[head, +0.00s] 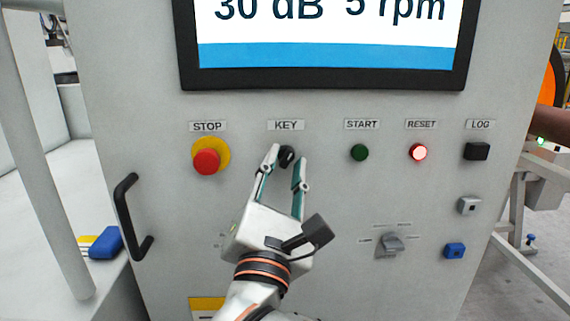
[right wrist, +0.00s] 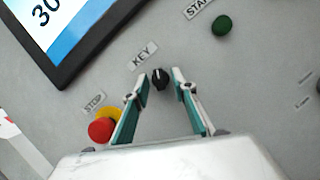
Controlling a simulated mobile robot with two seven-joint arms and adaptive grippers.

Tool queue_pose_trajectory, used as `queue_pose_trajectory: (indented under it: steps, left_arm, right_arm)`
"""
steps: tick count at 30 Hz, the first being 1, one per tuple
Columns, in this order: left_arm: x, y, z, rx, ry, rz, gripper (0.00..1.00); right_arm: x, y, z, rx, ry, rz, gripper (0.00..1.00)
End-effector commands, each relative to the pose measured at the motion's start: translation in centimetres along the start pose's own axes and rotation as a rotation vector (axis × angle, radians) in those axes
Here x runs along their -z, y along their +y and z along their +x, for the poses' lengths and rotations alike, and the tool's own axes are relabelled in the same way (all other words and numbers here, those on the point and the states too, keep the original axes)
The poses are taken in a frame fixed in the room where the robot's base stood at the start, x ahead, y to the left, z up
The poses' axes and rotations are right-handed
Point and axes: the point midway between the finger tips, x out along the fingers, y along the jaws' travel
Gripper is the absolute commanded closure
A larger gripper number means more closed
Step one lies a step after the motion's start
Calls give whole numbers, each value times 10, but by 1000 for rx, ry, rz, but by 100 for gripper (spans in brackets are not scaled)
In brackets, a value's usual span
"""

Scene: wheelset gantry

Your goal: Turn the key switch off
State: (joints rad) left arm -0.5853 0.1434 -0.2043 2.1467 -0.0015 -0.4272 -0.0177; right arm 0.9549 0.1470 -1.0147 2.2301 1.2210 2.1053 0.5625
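The key switch (head: 287,156) is a small black knob under the KEY label on the grey panel. It also shows in the right wrist view (right wrist: 160,79), with a pale mark on its face. My right gripper (head: 287,170) is open in front of the panel, its two fingers on either side of the knob in the picture. In the right wrist view the knob appears between and slightly beyond the fingertips (right wrist: 159,80), with gaps on both sides. I cannot tell how far the tips are from the panel. My left gripper is not in view.
The red stop button (head: 207,161) on its yellow base is left of the key switch. The green start button (head: 360,152) and lit reset button (head: 418,152) are to the right. A screen (head: 325,55) is above, a rotary selector (head: 393,244) below right, a black handle (head: 128,215) at left.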

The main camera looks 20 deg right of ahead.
Motion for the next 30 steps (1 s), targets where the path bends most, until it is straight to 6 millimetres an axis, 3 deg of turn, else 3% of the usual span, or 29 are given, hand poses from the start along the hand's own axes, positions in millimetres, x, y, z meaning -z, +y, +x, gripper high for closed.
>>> queue_pose_trajectory:
  steps: [11,14,15,30]
  left_arm:
    - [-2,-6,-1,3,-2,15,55]
    - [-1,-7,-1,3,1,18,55]
    - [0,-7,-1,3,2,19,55]
    - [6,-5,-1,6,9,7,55]
  right_arm:
    - [0,0,7,1,1,0,74]
    - [0,0,7,1,1,0,97]
    - [0,0,7,1,1,0,100]
    - [-1,-1,7,-37,-1,-94,100]
